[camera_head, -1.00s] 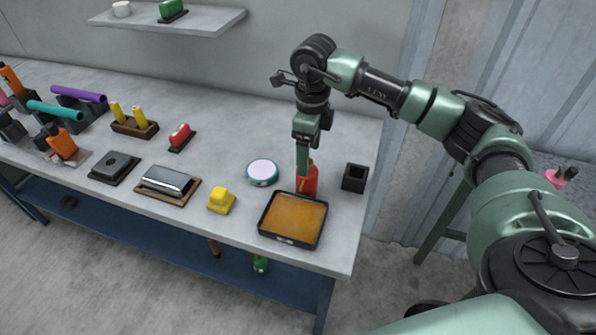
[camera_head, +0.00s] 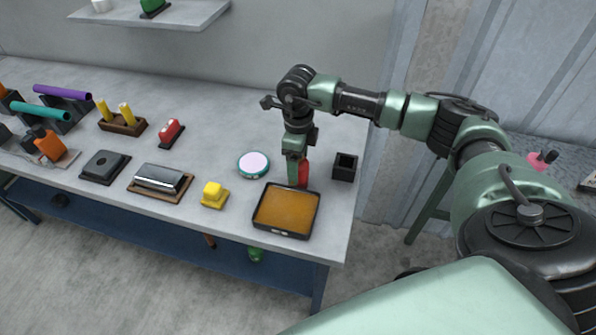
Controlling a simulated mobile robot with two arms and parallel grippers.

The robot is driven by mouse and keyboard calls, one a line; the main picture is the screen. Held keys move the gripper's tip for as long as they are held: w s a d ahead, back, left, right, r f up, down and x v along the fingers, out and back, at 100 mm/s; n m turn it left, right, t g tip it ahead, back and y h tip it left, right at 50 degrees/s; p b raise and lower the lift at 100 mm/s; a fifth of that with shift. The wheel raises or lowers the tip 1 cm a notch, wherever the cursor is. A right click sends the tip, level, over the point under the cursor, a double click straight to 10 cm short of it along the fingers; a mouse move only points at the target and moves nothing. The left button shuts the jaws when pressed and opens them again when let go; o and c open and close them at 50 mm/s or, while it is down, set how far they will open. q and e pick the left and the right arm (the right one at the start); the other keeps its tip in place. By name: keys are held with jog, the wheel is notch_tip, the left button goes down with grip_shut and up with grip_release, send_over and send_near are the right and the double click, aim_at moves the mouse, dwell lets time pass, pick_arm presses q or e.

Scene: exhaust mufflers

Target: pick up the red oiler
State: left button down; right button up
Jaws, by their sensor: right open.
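The red oiler (camera_head: 304,173) stands on the grey workbench, just behind the tray of orange-brown liquid. It is partly hidden by my right gripper (camera_head: 296,178), which points down over it from above. The green fingers are at the oiler's left and front side in the picture. The right gripper is open, and I cannot tell whether its fingers touch the oiler. My left gripper is not in view.
The black-rimmed tray (camera_head: 284,229) is close in front of the oiler. A small black open box (camera_head: 344,168) stands to its right and a round white-and-teal tin (camera_head: 253,164) to its left. A yellow block (camera_head: 213,193) is further left. The bench's back middle is clear.

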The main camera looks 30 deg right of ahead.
grip_shut()
jog(key=shift+r, duration=0.15)
